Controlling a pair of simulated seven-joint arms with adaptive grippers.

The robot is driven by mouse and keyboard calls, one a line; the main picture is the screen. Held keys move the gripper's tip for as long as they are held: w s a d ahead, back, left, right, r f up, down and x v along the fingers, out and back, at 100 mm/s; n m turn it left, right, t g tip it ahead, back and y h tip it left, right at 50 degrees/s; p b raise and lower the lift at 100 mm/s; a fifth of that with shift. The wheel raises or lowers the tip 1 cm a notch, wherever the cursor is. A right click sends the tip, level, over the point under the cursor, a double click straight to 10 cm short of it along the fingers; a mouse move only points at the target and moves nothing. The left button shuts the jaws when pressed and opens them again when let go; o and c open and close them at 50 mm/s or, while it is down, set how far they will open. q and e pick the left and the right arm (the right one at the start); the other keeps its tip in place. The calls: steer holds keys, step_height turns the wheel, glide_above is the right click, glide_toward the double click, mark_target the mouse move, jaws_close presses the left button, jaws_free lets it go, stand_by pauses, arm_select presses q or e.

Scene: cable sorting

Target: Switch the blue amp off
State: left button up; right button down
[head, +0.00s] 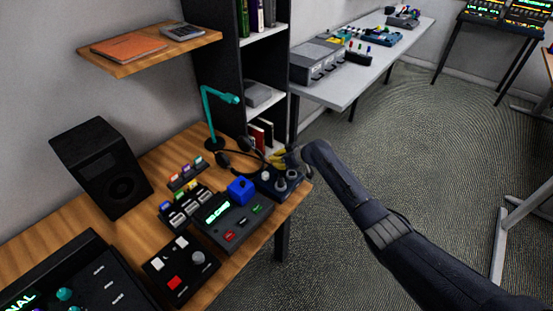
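A small dark blue box with pale knobs (268,184), which looks like the blue amp, sits at the right edge of the wooden desk. Its switch is too small to make out. A bright blue cube (240,188) stands just left of it, at the back of a dark device with a green display (217,212). My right gripper (284,160) is just above and behind the dark blue box; the arm comes in from the lower right. The gripper is small and partly merged with yellow and dark parts there, so its opening and contact are unclear. My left gripper is out of view.
A black speaker (100,166), a switch box with a red button (178,270) and small coloured modules (186,211) crowd the wooden desk (150,220). Open floor lies to the right.

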steer(key=shift+s+d, duration=0.1)
steer(key=shift+d, duration=0.05)
steer(key=shift+s+d+r, duration=0.15)
steer(key=shift+s+d, duration=0.25)
steer(key=shift+w+r, duration=0.1)
steer(key=shift+r, duration=0.35)
step_height(320, 180, up, 4)
steer(key=shift+d+f, duration=0.1)
steer(key=shift+f, duration=0.05)
steer(key=s+d+r, duration=0.3)
steer(key=d+r, duration=0.1)
steer(key=r, duration=0.3)
steer(key=shift+s+d+r, duration=0.15)
steer(key=shift+s, duration=0.2)
